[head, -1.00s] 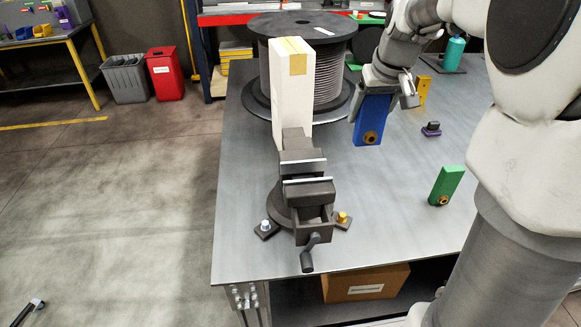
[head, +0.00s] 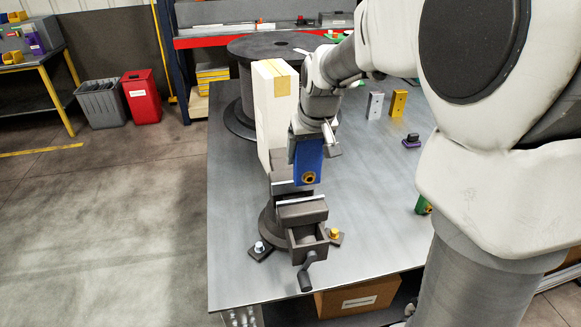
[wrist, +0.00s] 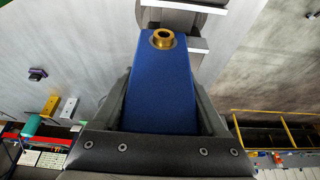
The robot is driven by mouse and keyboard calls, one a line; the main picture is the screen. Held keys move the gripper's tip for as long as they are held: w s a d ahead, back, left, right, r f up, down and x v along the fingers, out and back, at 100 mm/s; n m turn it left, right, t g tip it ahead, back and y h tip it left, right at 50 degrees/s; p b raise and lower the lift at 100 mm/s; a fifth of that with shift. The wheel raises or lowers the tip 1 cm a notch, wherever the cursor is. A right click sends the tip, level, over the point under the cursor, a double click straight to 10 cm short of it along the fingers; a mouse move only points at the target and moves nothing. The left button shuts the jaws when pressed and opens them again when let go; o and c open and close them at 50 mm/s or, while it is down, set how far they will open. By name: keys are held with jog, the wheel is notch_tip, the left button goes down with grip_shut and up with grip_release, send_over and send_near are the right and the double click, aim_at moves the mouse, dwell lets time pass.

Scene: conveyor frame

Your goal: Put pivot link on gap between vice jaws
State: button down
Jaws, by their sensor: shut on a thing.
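The blue pivot link (head: 309,160), with a brass bushing at its lower end, hangs upright from my gripper (head: 306,138). In the wrist view my gripper (wrist: 163,108) is shut on the link (wrist: 160,85), one finger along each side. The dark grey vice (head: 302,212) stands near the table's left edge with its two pale-edged jaws apart. The link's lower end appears above the right part of the jaws and hides part of the rear jaw. The jaws also show beyond the bushing in the wrist view (wrist: 195,45). I cannot tell the height between link and jaws.
A tall white box (head: 272,110) stands right behind the vice, with a large cable spool (head: 243,85) behind it.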

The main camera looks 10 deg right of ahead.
aim_at(296, 176)
jog(key=shift+a+f, duration=0.35)
jog(key=shift+a, duration=0.25)
jog(key=shift+a+f, duration=0.35)
jog(key=shift+a, duration=0.25)
jog(key=shift+f, duration=1.95)
jog(key=shift+f, duration=0.1)
grip_release()
jog(key=shift+s+f, duration=0.1)
